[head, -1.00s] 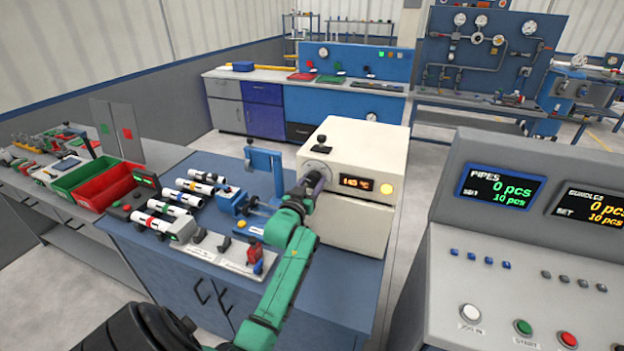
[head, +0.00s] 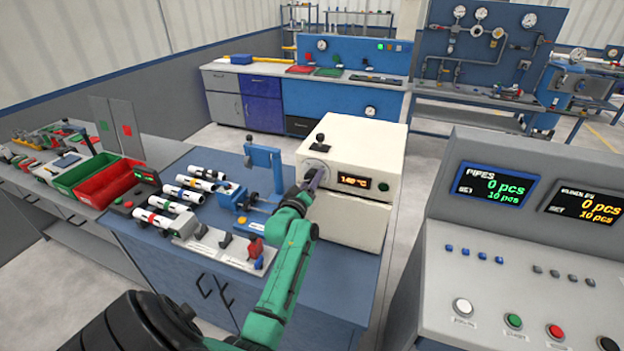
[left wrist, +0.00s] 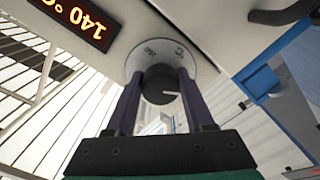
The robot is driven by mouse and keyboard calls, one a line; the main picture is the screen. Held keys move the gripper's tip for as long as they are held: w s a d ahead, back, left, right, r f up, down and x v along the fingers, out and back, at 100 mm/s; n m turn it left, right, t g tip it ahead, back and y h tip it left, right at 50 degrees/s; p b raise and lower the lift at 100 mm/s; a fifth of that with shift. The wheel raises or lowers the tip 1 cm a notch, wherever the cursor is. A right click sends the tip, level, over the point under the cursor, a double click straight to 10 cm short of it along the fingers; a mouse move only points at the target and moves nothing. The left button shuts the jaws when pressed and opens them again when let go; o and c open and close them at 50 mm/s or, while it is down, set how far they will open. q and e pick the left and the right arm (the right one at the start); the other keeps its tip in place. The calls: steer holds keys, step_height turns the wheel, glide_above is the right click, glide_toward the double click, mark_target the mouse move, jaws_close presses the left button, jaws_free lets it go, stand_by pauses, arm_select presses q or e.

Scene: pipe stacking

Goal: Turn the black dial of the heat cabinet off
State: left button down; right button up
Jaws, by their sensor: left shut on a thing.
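The heat cabinet (head: 362,145) is a cream box on the blue bench, with an orange display (head: 354,181) reading about 140 °C and a small round lamp (head: 383,186) that looks unlit. The black dial (left wrist: 160,84) sits on a pale round scale plate (left wrist: 150,57); its white pointer line points right in the left wrist view. My left gripper (head: 315,180) is at the cabinet front, its fingers on both sides of the dial, shut on it. In the head view the gripper hides the dial. My right gripper is not in view.
Left of the cabinet stand a blue clamp fixture (head: 262,160), several banded pipes (head: 190,192) and small switches (head: 225,241). Red (head: 112,185) and green bins lie further left. A grey control console (head: 520,260) stands at right.

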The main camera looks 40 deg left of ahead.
arm_select(q)
steer(key=shift+f, duration=0.1)
stand_by(0.4)
steer(key=shift+c, duration=1.4)
jaws_free()
steer(key=b+v, duration=0.3)
steer(key=v, duration=1.1)
steer(key=shift+s+d+b, duration=0.2)
steer(key=shift+s+b, duration=0.05)
steer(key=shift+b, duration=0.1)
